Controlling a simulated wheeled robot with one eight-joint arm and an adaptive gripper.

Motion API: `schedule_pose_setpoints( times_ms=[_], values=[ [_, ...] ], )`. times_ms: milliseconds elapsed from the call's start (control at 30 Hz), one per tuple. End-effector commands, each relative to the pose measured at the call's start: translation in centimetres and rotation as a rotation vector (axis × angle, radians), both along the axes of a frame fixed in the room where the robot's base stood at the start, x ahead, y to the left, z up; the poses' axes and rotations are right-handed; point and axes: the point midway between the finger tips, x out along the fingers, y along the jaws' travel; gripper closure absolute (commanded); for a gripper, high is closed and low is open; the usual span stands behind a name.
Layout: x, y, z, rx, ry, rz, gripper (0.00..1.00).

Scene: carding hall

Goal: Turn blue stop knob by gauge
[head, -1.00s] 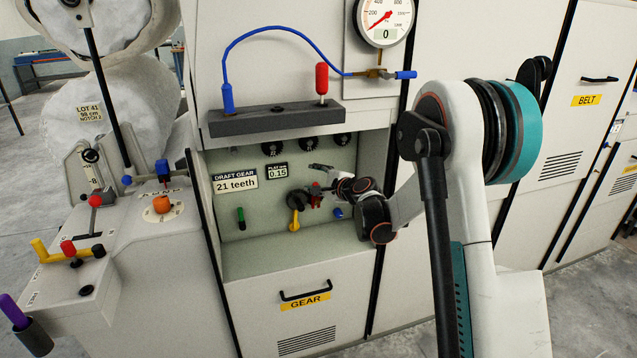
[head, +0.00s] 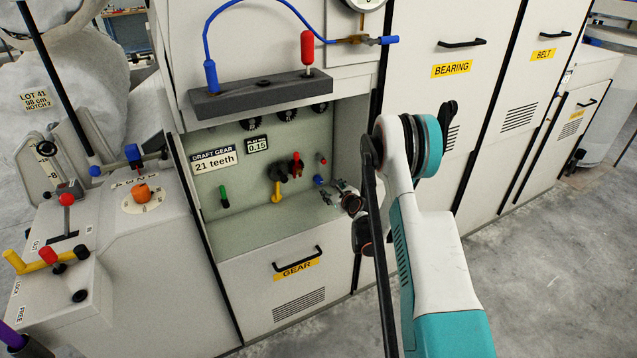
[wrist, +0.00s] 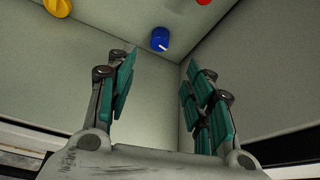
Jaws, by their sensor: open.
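A blue knob (head: 319,181) with a white mark sits low on the recess back wall, right of the yellow-handled knob. In the wrist view the blue knob (wrist: 160,39) is beyond the fingertips, centred between them and apart from them. My gripper (head: 333,192) is just below and right of it in the head view. In the wrist view my gripper (wrist: 158,68) is open and empty. The gauge (head: 366,3) is mostly cut off at the top edge. A blue fitting (head: 388,40) sticks out right, below the gauge.
In the recess are a yellow handle (head: 277,192), red knobs (head: 296,165) and a green lever (head: 224,196). The recess side wall is close to my gripper's right. A dark ledge (head: 262,96) with a red handle (head: 307,48) overhangs above. Floor is clear at right.

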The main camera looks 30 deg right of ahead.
Motion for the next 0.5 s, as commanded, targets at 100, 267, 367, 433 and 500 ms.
schedule_pose_setpoints(
  times_ms=[100, 267, 367, 433, 500],
  values=[
    [1.9, 0.0, -1.0, 0.0, 0.0, 0.003, 0.52],
    [4.9, -0.3, -2.2, -0.001, 0.001, 0.003, 0.52],
    [6.7, -0.4, -3.0, -0.001, 0.0, 0.003, 0.52],
    [7.9, -0.5, -3.4, -0.002, 0.0, 0.003, 0.52],
    [9.0, -0.5, -3.8, -0.002, 0.0, 0.003, 0.52]
  ],
)
